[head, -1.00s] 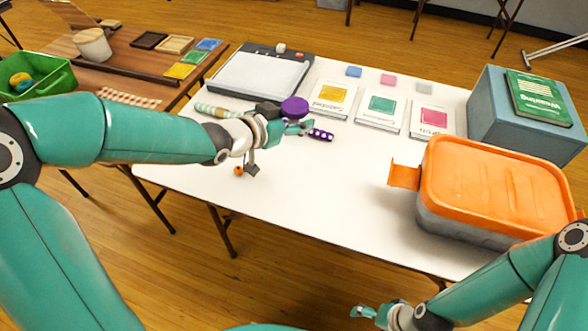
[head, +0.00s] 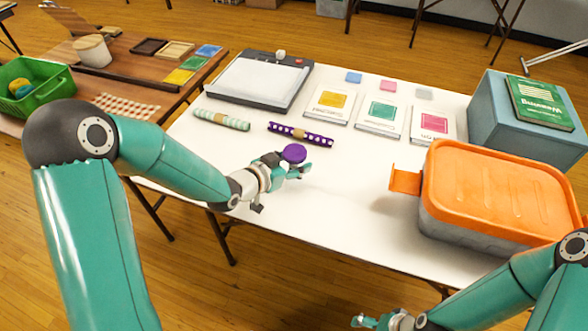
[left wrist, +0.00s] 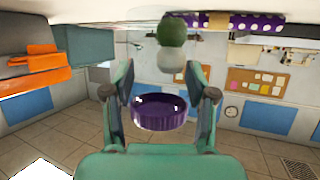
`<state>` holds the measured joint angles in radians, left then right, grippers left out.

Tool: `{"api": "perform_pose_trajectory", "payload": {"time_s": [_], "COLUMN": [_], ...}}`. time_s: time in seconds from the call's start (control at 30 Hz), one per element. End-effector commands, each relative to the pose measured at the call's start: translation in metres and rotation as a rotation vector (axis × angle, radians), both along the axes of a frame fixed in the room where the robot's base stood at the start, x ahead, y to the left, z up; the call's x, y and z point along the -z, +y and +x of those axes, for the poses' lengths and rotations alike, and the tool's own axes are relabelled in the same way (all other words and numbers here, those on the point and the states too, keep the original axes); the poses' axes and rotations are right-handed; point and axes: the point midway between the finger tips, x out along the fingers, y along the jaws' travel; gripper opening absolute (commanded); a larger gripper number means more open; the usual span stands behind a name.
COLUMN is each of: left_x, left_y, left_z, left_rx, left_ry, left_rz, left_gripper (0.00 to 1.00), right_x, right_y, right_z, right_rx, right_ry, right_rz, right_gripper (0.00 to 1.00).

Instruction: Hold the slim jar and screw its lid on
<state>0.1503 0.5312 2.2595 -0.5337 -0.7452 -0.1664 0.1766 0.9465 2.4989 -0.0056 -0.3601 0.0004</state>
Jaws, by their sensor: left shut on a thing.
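A round purple lid (head: 294,153) is held in my left gripper (head: 298,170), over the front of the white table. The left wrist view shows the lid (left wrist: 160,112) between the two fingers of the left gripper (left wrist: 160,100), with no jar visibly joined to it. Beyond the lid in that view are a dark green ball (left wrist: 172,32) and a whitish ball (left wrist: 171,66), one against the other. I cannot tell whether they are inside a clear jar. I make out no jar walls in the head view. My right gripper (head: 366,320) is low at the bottom edge, away from the table; its jaw opening is unclear.
A purple dotted roll (head: 318,139) and a pale green roll (head: 222,119) lie behind the left gripper. An orange-lidded box (head: 492,190) stands at right, and a blue-grey box (head: 490,120) behind it. The white table (head: 335,215) is clear between gripper and orange-lidded box.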

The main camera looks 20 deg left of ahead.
Motion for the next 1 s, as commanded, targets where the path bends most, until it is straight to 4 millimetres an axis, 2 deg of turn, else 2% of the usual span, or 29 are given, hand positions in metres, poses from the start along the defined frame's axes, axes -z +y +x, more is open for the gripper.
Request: {"api": "perform_pose_trajectory", "payload": {"time_s": [0.1,0.2,0.63,0.67,0.8,1.0], "left_x": [0.020,0.029,0.034,0.033,0.032,0.032], "left_y": [0.000,0.000,0.000,0.000,0.000,0.000], "left_z": [0.000,0.000,0.000,0.000,0.000,0.000], "left_rx": [-0.001,0.000,0.000,-0.001,-0.001,-0.001], "left_ry": [0.006,0.004,0.000,0.002,0.002,0.002], "left_rz": [-0.002,-0.002,-0.001,-0.001,-0.001,-0.001], "left_gripper": [0.00,0.00,0.00,0.61,0.81,0.81], "right_x": [0.001,0.001,0.006,0.004,0.004,0.004], "right_y": [0.000,0.000,0.000,0.000,0.000,0.000], "right_z": [0.000,0.000,0.000,0.000,0.000,0.000], "right_rx": [0.000,0.000,0.000,0.000,0.000,0.000], "right_ry": [0.000,0.000,0.000,0.000,0.000,0.000], "right_rz": [0.000,0.000,0.000,0.000,0.000,0.000], "right_gripper": [0.87,0.87,0.87,0.87,0.87,0.87]}}
